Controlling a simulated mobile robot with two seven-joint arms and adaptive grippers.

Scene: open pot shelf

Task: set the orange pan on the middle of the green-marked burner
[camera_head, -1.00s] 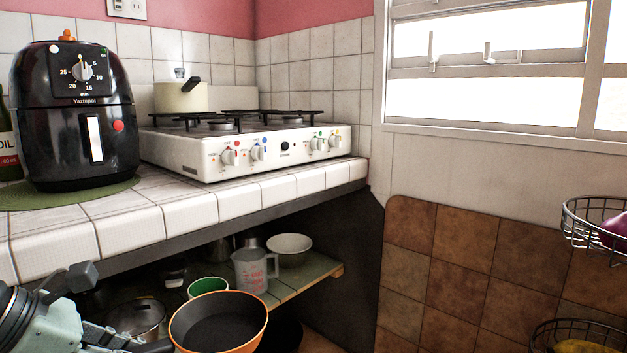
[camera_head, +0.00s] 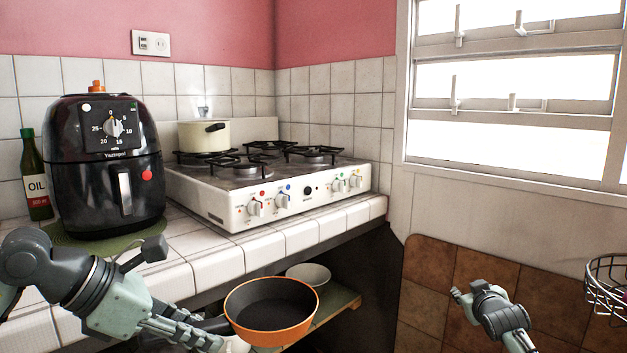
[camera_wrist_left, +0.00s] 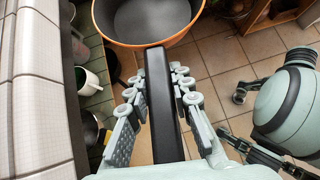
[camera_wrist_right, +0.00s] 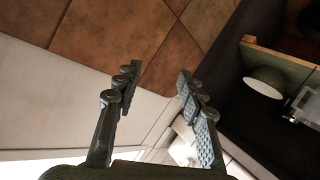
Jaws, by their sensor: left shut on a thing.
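The orange pan (camera_head: 270,312), dark inside, hangs level in front of the counter edge, lower than the stove top. My left gripper (camera_head: 212,330) is shut on its black handle, which runs between the fingers in the left wrist view (camera_wrist_left: 158,85). The white stove (camera_head: 300,200) stands on the counter with several black-grated burners. Its front knobs carry coloured dots; a green one is by a right-hand knob (camera_head: 340,185). Which burner it marks is not clear. My right gripper (camera_head: 470,298) is empty, away to the right; its fingers are apart in the right wrist view (camera_wrist_right: 158,80).
A cream pot (camera_head: 204,137) stands at the stove's back left. A black air fryer (camera_head: 105,165) and an oil bottle (camera_head: 35,180) stand left of the stove. A white bowl (camera_head: 310,274) is on the shelf below the counter. A wire basket (camera_head: 605,285) hangs at right.

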